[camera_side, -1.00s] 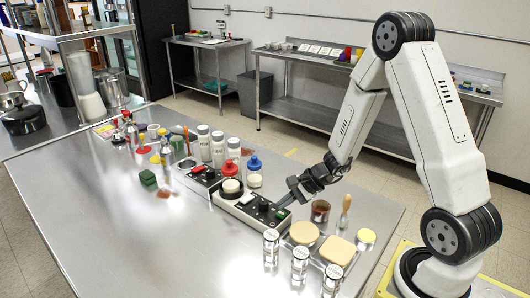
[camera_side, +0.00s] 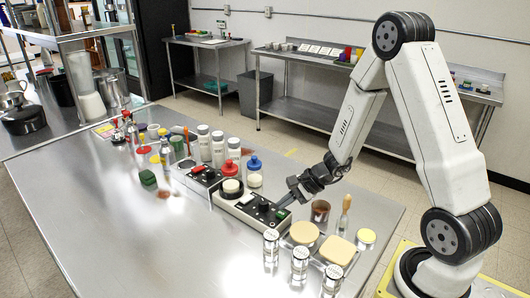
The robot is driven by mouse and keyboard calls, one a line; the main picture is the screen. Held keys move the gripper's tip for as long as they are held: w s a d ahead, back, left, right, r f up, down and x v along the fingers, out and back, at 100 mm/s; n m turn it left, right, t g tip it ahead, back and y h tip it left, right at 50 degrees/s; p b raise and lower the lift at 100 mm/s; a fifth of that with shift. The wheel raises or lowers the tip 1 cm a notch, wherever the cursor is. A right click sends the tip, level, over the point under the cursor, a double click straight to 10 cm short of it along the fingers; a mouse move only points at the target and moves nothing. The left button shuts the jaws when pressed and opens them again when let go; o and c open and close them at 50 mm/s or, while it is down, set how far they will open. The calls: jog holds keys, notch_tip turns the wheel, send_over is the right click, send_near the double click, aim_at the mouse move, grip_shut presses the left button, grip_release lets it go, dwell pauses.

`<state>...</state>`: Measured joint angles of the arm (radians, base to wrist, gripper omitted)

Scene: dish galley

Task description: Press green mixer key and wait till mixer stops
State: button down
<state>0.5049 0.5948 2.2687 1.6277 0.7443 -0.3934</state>
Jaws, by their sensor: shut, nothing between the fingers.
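The mixer (camera_side: 246,207) is a light box with a dark control panel on the steel table, and a round cream-coloured top (camera_side: 232,187) sits at its left end. A small green key (camera_side: 280,214) shows on the panel's right part, and a red spot (camera_side: 264,206) is beside it. My gripper (camera_side: 285,201) is shut and empty, pointing down-left with its tips at the right end of the panel, close to the green key. I cannot tell whether the tips touch the key. Whether the mixer is turning cannot be told.
A second dark panel with a red switch (camera_side: 198,169) lies to the left. White bottles (camera_side: 204,143) and red and blue capped containers stand behind. Glass jars (camera_side: 271,246), a yellow sponge (camera_side: 338,250) and a brown cup (camera_side: 320,211) are close on the right. The table's front left is clear.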

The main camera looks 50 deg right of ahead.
aim_at(284, 213)
jog(key=shift+f, duration=0.9)
dwell(1.4)
jog(key=shift+r, duration=0.9)
jog(key=shift+r, duration=0.15)
jog(key=shift+r, duration=2.35)
